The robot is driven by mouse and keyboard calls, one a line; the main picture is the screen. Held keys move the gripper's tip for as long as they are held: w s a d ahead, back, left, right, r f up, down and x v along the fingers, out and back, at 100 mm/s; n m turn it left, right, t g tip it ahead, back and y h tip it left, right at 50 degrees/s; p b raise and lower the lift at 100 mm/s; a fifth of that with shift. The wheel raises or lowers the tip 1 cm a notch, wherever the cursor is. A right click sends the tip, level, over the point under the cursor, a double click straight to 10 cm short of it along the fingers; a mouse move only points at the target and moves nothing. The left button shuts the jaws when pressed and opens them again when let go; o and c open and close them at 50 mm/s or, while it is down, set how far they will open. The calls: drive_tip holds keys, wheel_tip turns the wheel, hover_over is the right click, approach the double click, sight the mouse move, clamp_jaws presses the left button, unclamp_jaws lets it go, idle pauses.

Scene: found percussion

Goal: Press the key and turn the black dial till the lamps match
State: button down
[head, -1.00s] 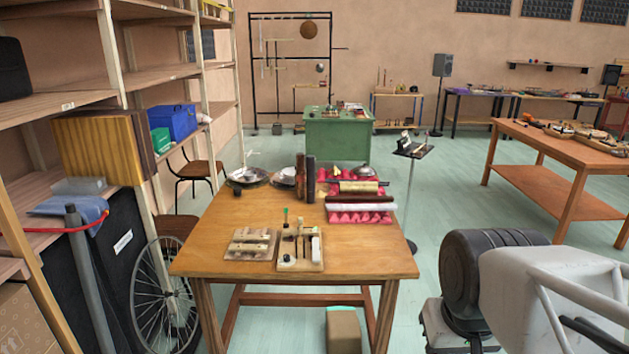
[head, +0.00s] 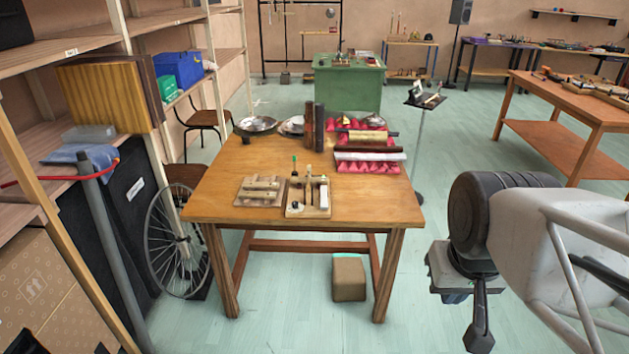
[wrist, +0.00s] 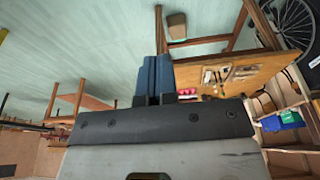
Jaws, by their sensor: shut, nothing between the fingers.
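Two small wooden boards lie near the front of the table (head: 385,208). The right board (head: 309,210) carries a small dark round knob (head: 295,207) at its front left, which looks like the black dial, upright slim pieces and a white block (head: 323,196). The left board (head: 245,198) carries pale bars. The key and lamps are too small to tell apart. My gripper (wrist: 153,65) shows blue fingers, shut and empty, in the wrist view. It is well away from the boards, which appear beyond the fingers in the tilted wrist view.
Bowls (head: 257,124), dark upright cylinders (head: 314,126) and rolls on a red cloth (head: 367,168) fill the table's back. The front right of the tabletop is bare. Shelves and a wheel (head: 172,240) stand left; a music stand (head: 418,120) stands right.

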sight(309, 187)
drive_tip(key=c, duration=1.8)
unclamp_jaws()
drive_tip(key=shift+c, duration=0.2)
